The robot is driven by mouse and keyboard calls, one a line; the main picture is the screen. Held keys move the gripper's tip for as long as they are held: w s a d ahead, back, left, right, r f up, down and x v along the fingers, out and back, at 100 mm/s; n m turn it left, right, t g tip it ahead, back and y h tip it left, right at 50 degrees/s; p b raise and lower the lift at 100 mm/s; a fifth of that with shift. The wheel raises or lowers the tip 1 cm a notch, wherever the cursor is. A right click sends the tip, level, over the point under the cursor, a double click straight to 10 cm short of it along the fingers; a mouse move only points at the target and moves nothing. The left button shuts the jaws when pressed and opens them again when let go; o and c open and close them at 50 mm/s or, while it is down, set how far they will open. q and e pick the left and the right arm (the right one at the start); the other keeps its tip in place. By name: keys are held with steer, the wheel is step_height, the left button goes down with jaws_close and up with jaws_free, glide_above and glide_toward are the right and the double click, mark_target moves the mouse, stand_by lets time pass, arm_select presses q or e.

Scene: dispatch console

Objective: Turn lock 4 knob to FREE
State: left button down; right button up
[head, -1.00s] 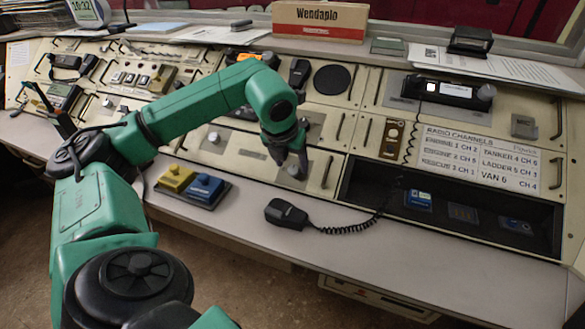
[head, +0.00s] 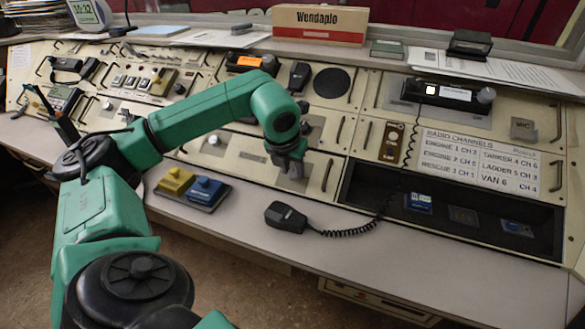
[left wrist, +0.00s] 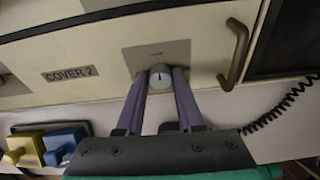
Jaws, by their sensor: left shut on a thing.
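A round light-grey knob (left wrist: 161,77) with a dark pointer line sits on a grey plate (left wrist: 157,54) on the cream console front. The small lettering above it is too blurred to read, so I cannot tell its number or positions. My left gripper (left wrist: 161,83) is shut on this knob, one finger on each side. In the head view the left gripper (head: 291,168) reaches down onto the lower console panel and mostly hides the knob. My right gripper is not in view.
A "COVER 2" label (left wrist: 70,74) and a curved handle (left wrist: 234,53) flank the plate. Below, on the desk ledge, are a yellow and blue button box (head: 193,188) and a black handset (head: 286,216) with a coiled cord. An open dark bay (head: 385,195) lies to the right.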

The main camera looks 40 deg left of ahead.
arm_select(q)
steer(key=m, duration=0.3)
steer(key=shift+d+y+p, duration=0.1)
steer(key=shift+y+p, duration=0.2)
steer(key=shift+p, duration=0.05)
steer(key=m, duration=0.4)
steer(key=shift+d+y, duration=0.1)
steer(key=shift+y, duration=0.3)
steer(key=shift+m, duration=1.2)
steer(key=m, duration=0.3)
steer(key=m+t+y, duration=0.1)
steer(key=m, duration=0.1)
steer(key=shift+s+d+f+m, duration=0.1)
steer(key=shift+d+f+m, duration=0.05)
steer(key=shift+m, duration=0.25)
steer(key=shift+m+b, duration=0.4)
steer(key=shift+m, duration=0.5)
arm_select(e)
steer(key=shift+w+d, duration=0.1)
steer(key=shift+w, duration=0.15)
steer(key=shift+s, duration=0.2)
arm_select(q)
steer(key=c, duration=0.5)
jaws_free()
